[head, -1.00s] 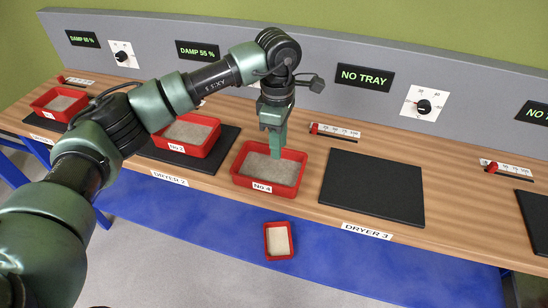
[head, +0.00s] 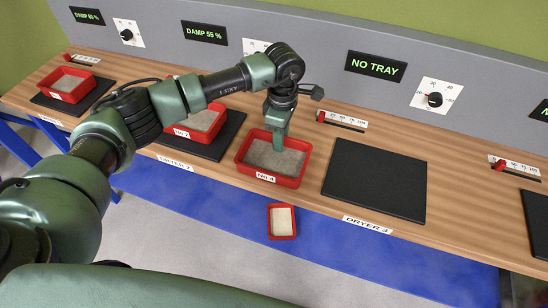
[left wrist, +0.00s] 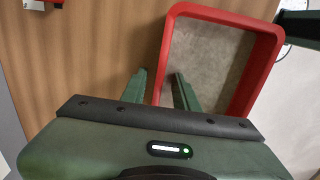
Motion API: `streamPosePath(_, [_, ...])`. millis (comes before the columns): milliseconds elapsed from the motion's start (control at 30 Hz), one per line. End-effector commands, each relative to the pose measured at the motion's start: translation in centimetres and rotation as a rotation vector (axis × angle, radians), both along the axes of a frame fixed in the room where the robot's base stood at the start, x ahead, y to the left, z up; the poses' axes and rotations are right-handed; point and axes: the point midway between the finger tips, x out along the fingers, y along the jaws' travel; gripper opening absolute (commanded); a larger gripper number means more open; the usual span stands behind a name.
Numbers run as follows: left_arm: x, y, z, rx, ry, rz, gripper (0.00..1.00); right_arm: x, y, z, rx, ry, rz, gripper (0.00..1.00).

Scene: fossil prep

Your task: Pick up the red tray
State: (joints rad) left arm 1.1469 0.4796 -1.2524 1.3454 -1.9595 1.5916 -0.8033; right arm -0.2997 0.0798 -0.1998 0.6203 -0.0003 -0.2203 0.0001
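Several red trays of pale grit are in the head view. The one marked "No 4" (head: 270,179) sits on the wooden bench, between dryer 2's black pad and dryer 3's empty pad. My left gripper (head: 280,143) points down at this tray's far side. In the left wrist view, the left gripper (left wrist: 160,88) is open, with one finger on each side of the red tray's wall (left wrist: 167,50). A gap shows between the fingers, and I cannot tell whether either touches the wall. My right gripper is not in view.
Dryer 3's black pad (head: 374,182) is bare, under a "NO TRAY" display (head: 376,67). Other red trays sit on pads to the left (head: 200,132) (head: 70,96). A small red tray (head: 281,236) lies below the bench's front edge. Red sliders line the bench's back.

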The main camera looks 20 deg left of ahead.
Motion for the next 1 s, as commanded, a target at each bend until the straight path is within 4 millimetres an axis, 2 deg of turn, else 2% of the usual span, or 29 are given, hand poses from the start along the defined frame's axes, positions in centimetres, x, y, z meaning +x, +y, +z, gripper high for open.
streamPosePath(133, [0.01, -0.02, -0.02, 0.000, 0.000, 0.000, 0.30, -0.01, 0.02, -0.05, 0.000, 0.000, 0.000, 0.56])
streamPosePath(233, [0.01, -0.02, -0.01, 0.000, 0.000, 0.000, 0.02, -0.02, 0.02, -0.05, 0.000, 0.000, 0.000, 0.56])
streamPosePath(267, [0.01, -0.03, -0.01, 0.000, 0.000, -0.001, 0.00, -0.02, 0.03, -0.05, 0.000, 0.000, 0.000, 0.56])
streamPosePath(1000, [0.01, -0.03, 0.04, 0.000, 0.000, -0.001, 0.00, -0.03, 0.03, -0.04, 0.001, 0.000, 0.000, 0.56])
